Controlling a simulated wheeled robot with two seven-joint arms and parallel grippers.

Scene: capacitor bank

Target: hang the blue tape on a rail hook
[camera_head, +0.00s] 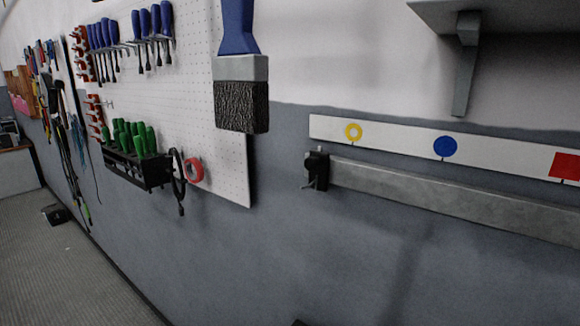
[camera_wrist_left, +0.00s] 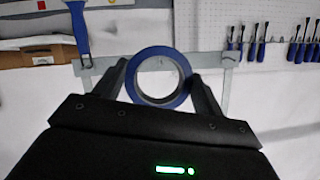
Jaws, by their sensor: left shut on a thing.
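In the left wrist view the blue tape (camera_wrist_left: 158,50) is a roll with an open centre, its round face towards the camera. My left gripper (camera_wrist_left: 159,74) is shut on it, one dark finger at each side of the roll. The tape does not show in the head view, and neither gripper can be made out there. In the head view a grey rail (camera_head: 450,194) runs along the wall, with a black hook-like fitting (camera_head: 317,170) at its left end. Whether other hooks sit on the rail cannot be told.
A brush (camera_head: 240,95) and a pegboard (camera_head: 200,120) with tools are to the left. A shelf bracket (camera_head: 464,70) juts out above.

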